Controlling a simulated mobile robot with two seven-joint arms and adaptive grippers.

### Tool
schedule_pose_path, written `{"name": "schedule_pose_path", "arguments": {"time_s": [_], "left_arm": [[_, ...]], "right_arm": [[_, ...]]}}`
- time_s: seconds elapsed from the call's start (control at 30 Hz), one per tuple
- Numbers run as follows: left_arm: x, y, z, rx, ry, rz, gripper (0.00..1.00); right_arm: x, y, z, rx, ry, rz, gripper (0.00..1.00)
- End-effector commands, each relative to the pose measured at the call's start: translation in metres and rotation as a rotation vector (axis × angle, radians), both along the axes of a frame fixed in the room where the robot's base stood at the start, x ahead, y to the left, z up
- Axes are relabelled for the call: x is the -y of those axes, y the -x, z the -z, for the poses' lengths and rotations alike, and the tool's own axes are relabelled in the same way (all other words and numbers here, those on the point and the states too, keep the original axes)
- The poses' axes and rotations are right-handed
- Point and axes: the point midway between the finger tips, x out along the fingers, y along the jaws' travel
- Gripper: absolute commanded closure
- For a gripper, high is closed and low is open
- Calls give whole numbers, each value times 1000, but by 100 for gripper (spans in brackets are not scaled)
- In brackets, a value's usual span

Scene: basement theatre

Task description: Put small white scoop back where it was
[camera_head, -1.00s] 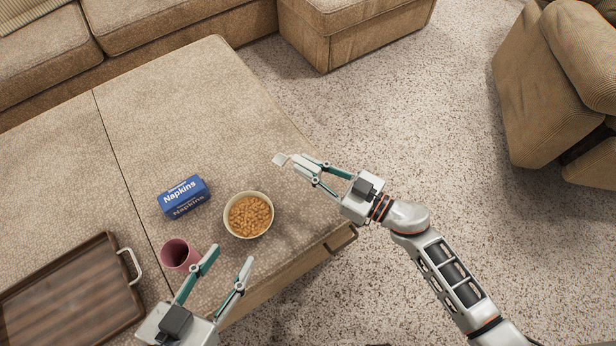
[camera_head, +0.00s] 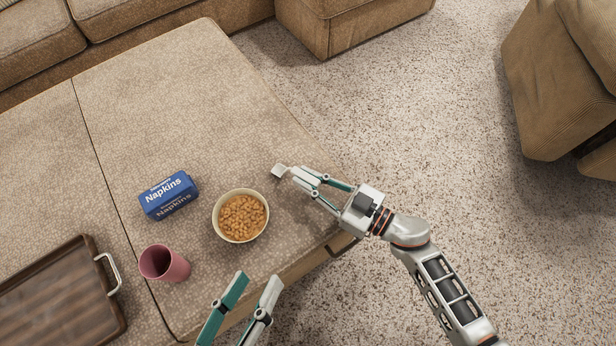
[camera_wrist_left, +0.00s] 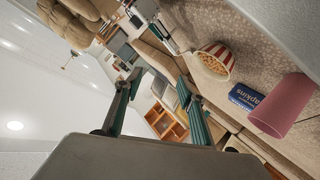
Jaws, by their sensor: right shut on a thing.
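The small white scoop (camera_head: 279,171) is at the fingertips of my right gripper (camera_head: 300,178), which is shut on it. It is over the right part of the padded tabletop (camera_head: 185,95), right of the bowl; I cannot tell whether it touches the surface. My left gripper (camera_head: 246,290) is open and empty near the table's front edge. In the left wrist view its two fingers (camera_wrist_left: 160,92) are spread apart with nothing between them.
A bowl of orange-brown snacks (camera_head: 241,216) stands on the table, with a blue napkins pack (camera_head: 168,195) and a pink cup (camera_head: 164,264) to its left. A wooden tray (camera_head: 117,324) is at the lower left. The table's far part is clear.

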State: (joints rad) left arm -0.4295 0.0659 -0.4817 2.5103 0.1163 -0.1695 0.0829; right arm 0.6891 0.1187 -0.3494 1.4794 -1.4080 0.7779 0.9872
Motion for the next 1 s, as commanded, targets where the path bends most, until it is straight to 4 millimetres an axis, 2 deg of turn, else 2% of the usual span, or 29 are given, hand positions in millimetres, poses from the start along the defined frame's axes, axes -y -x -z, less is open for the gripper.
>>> {"name": "schedule_pose_path", "arguments": {"time_s": [0.13,0.17,0.2,0.53,0.63,0.77,1.0], "left_arm": [[1,1,1,-5,9,-3,60],[1,1,1,-4,11,-4,60],[1,1,0,-3,10,-2,60],[1,0,0,-2,10,-3,60],[1,-1,-3,5,4,0,60],[-2,-4,-6,19,-27,8,60],[-14,-8,-6,46,-139,46,60]], "right_arm": [[0,0,5,-2,0,0,100],[0,0,4,-1,0,0,79],[0,0,4,-1,0,0,70],[0,0,4,-1,0,0,70],[0,0,-2,2,1,0,70],[15,10,-2,1,3,-1,70],[57,37,-4,2,4,-1,70]]}}
